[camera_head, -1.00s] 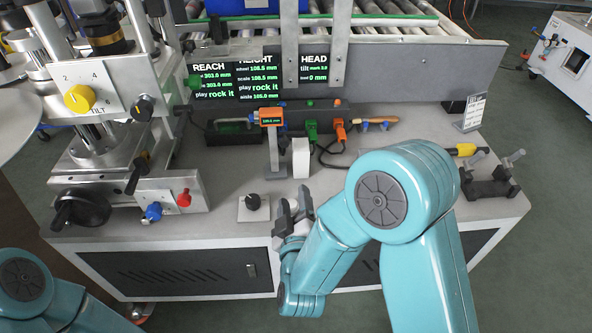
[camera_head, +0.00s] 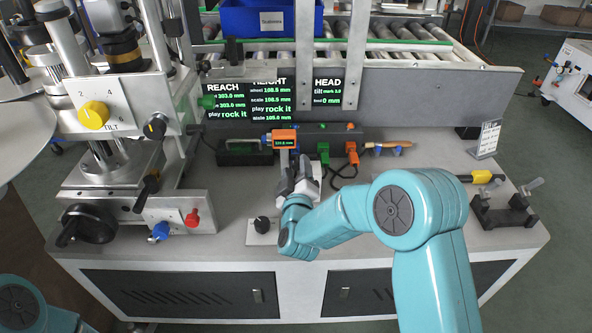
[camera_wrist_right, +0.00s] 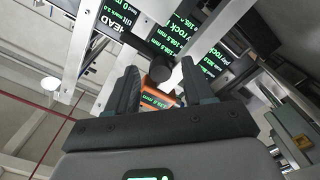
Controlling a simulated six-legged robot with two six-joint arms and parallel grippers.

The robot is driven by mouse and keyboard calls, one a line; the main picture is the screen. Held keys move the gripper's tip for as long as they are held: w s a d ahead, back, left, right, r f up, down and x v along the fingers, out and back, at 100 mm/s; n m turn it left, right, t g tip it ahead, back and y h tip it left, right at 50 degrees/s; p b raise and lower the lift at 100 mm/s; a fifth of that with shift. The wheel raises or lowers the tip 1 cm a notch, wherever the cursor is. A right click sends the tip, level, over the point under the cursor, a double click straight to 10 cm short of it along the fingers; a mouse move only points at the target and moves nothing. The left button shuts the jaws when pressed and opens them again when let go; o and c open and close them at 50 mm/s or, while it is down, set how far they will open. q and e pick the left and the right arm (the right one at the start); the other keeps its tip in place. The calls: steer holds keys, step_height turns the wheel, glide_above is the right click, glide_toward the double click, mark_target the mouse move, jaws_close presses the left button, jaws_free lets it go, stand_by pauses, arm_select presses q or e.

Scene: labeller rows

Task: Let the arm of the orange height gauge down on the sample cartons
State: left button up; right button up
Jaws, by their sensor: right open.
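The orange height gauge (camera_head: 284,138) stands at the back middle of the bench, its small green readout lit. Its lower part and base are mostly hidden behind my right gripper (camera_head: 296,172). A white carton (camera_head: 317,169) stands just right of the gauge, partly covered by the gripper. The right gripper is open, pointing at the gauge from the front. In the right wrist view the gripper (camera_wrist_right: 161,85) has its fingers apart, with the orange gauge head (camera_wrist_right: 157,96) showing between them; I cannot tell whether they touch it. My left gripper is out of view.
A black knob on a pale plate (camera_head: 263,226) sits close in front of the gauge. Left stands a machine with a yellow tilt knob (camera_head: 94,115). A black stand (camera_head: 503,212) is at the right edge. Screens (camera_head: 247,99) and a roller conveyor (camera_head: 400,45) lie behind.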

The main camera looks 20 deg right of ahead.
steer(key=shift+w, duration=0.2)
steer(key=c, duration=0.8)
steer(key=shift+o, duration=0.2)
step_height(320, 180, down, 3)
steer(key=b, duration=0.3)
steer(key=shift+f, duration=0.2)
steer(key=o, duration=0.8)
steer(key=shift+c, duration=0.2)
steer(key=p+v, duration=0.1)
steer(key=v, duration=1.5)
steer(key=shift+s, duration=0.15)
